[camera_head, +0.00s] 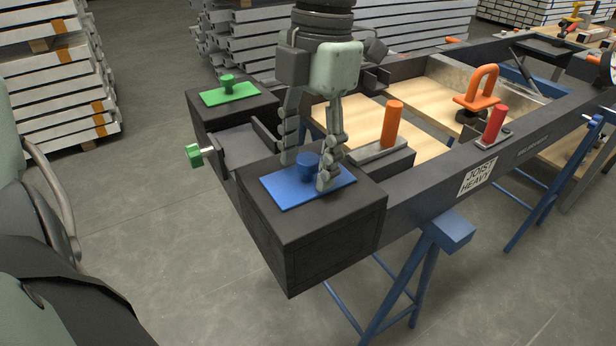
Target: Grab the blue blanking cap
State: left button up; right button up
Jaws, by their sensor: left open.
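The blue blanking cap (285,188) is a flat blue plate with a round blue knob in its middle. It lies on the top of the near dark corner block of the frame. My left gripper (308,172) points down over it, open, with one finger on each side of the knob. The fingertips are close to the plate; I cannot tell whether they touch it or the knob. My right gripper is not in view.
A green cap (229,94) sits on the far corner block, and a green knob (194,155) sticks out at the left end. An orange upright handle (392,124), a red handle (495,125) and an orange loop (484,88) stand to the right. Blue trestle legs (402,290) support the frame.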

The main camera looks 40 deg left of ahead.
pick_arm(q)
jog(key=shift+f, duration=0.2)
jog(key=c, duration=1.1)
grip_shut()
jog(key=shift+r, duration=0.15)
